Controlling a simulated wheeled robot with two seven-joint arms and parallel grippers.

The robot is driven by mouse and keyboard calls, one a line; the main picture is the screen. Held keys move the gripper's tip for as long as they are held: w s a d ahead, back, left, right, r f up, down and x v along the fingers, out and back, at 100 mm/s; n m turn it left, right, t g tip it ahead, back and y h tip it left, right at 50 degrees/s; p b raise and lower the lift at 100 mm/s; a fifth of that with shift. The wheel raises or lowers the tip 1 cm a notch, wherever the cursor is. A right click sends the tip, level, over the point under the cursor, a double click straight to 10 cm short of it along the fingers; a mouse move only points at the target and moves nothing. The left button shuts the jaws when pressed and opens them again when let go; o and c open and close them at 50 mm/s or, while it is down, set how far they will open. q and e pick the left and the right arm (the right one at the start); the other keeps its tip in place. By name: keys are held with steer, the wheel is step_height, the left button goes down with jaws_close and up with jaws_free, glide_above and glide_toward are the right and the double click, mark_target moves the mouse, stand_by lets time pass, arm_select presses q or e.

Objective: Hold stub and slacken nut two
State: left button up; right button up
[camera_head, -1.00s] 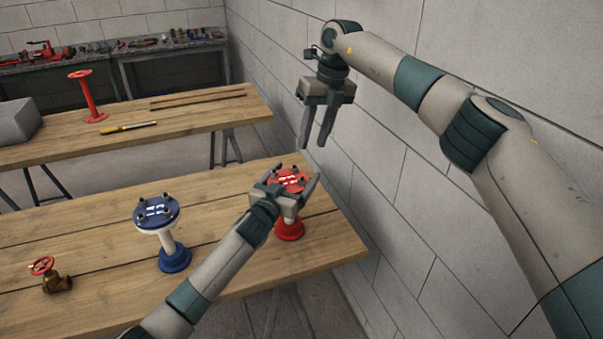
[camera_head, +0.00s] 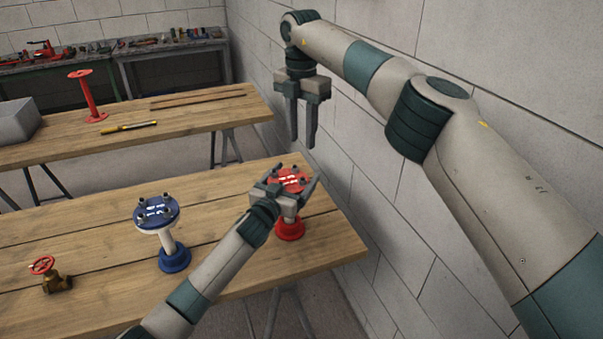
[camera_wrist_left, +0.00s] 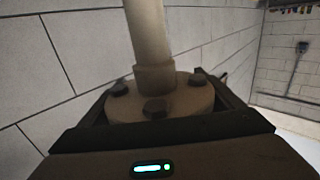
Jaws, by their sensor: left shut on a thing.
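The red stub (camera_head: 290,230) stands upright on the near bench at its right end, with bolts on its top flange. My left gripper (camera_head: 297,184) is shut on this red stub, its fingers on either side of the top flange. In the left wrist view the held flange (camera_wrist_left: 160,100) sits between the fingers, with several dark nuts and the neck showing; its colour looks dull grey-brown there. The gripper hides part of the stub in the head view. My right gripper (camera_head: 303,140) hangs above and beyond the red stub, fingers down, open and empty.
A blue-flanged stub (camera_head: 157,212) stands left of my left arm, with a brass valve (camera_head: 52,275) farther left. The far bench (camera_head: 190,125) holds a red spool (camera_head: 87,100), a yellow-handled tool (camera_head: 128,126) and a grey bin (camera_head: 15,122). A block wall (camera_head: 400,200) borders the right.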

mark_target(301, 180)
stand_by(0.3)
step_height(301, 180, down, 12)
stand_by(0.7)
jaws_close()
